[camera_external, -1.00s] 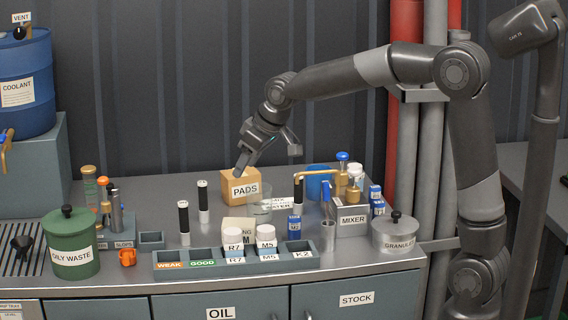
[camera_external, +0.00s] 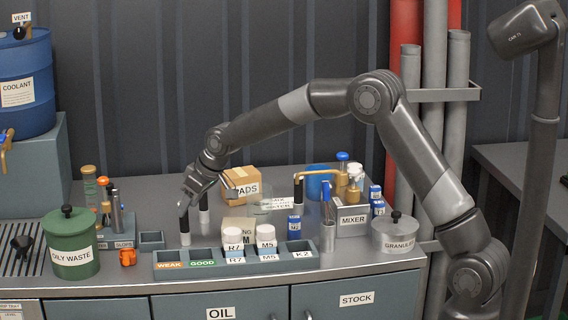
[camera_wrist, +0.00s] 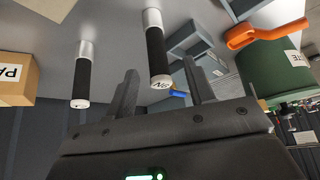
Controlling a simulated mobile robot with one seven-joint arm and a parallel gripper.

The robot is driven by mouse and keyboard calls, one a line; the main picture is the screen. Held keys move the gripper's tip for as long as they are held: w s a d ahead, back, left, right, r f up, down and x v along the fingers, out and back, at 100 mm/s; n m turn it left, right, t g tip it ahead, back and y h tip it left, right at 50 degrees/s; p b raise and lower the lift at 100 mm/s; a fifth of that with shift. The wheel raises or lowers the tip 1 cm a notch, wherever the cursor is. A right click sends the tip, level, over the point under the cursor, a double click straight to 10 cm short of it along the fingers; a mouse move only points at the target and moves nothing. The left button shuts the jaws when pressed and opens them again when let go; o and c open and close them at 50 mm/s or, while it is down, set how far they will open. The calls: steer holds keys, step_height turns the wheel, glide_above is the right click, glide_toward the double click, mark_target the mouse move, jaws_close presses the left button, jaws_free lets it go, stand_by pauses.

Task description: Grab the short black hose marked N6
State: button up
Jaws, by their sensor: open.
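The short black hose marked N6 (camera_wrist: 159,58) has a silver collar, and its marking shows on the end face in the wrist view. In the external view it stands upright at the left, behind the grey tray (camera_external: 184,238), with its top partly hidden by my gripper. My gripper (camera_external: 184,207) is open and reaches down at that hose. In the wrist view, the hose appears between my two fingers (camera_wrist: 160,72), with no clear contact. A second black hose (camera_external: 203,216) stands just behind and to the right; it also shows in the wrist view (camera_wrist: 82,78).
The PADS box (camera_external: 241,186) stands behind and to the right. The grey labelled rack (camera_external: 205,263) with white-capped bottles is in front. An orange fitting (camera_external: 128,257) and the green OILY WASTE bin (camera_external: 73,257) are to the left.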

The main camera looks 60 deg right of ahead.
mark_target(185, 231)
steer(key=shift+s+x, duration=0.1)
steer(key=shift+x, duration=1.4)
steer(key=shift+s+x, duration=0.15)
steer(key=shift+x, duration=1.35)
steer(key=shift+d+f, duration=0.15)
steer(key=shift+d, duration=0.05)
steer(key=shift+c, duration=0.3)
jaws_close()
